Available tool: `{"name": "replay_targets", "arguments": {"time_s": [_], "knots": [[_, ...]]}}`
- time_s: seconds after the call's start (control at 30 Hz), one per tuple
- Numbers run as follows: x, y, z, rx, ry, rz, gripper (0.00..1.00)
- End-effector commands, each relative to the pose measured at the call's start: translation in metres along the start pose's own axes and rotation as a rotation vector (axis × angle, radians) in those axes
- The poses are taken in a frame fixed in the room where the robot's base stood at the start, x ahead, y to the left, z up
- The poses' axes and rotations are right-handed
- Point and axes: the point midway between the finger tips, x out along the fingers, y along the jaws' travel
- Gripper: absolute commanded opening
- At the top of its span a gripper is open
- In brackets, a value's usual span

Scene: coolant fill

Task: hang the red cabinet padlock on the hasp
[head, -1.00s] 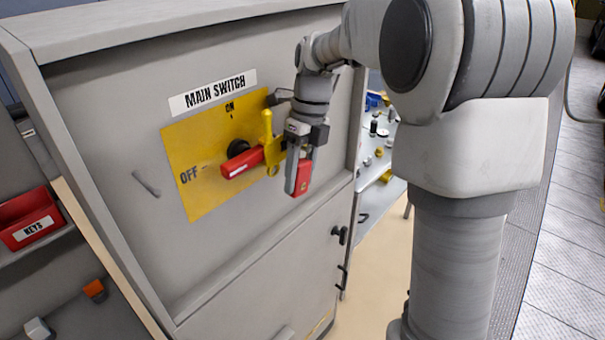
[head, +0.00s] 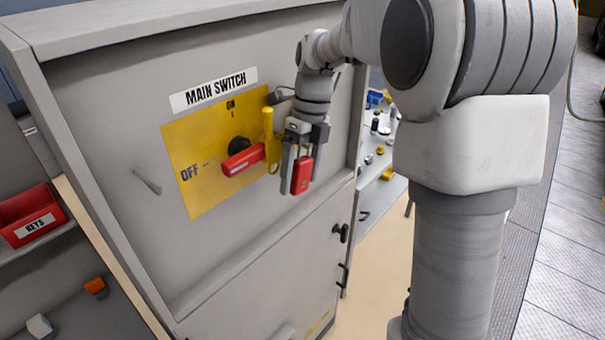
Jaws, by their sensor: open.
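The red padlock (head: 302,176) is between the fingers of my gripper (head: 301,184) at the right side of the main switch panel. My gripper points down and is open, with a finger on either side of the padlock. The padlock's shackle is hidden by the gripper, so I cannot tell whether it is through anything. A yellow upright piece with a ring at its lower end (head: 268,138), which looks like the hasp, is just left of my gripper. The red switch handle (head: 243,160) is left of it, pointing toward OFF on the yellow plate (head: 198,188).
The grey cabinet (head: 110,130) carries a MAIN SWITCH label (head: 214,90). A red KEYS bin (head: 32,215) is at the left. A bench with small parts (head: 372,172) lies behind the cabinet at the right. My arm fills the right side.

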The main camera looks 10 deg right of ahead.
Motion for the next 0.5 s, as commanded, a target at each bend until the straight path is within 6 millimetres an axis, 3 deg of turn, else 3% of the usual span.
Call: {"name": "replay_targets", "arguments": {"time_s": [0.07,0.23,0.5], "knots": [[0.007,0.004,0.003,-0.009,0.008,0.010,0.90],[-0.006,0.004,0.003,-0.010,0.003,0.006,0.90],[-0.069,0.003,0.002,-0.011,-0.015,-0.003,0.90]]}}
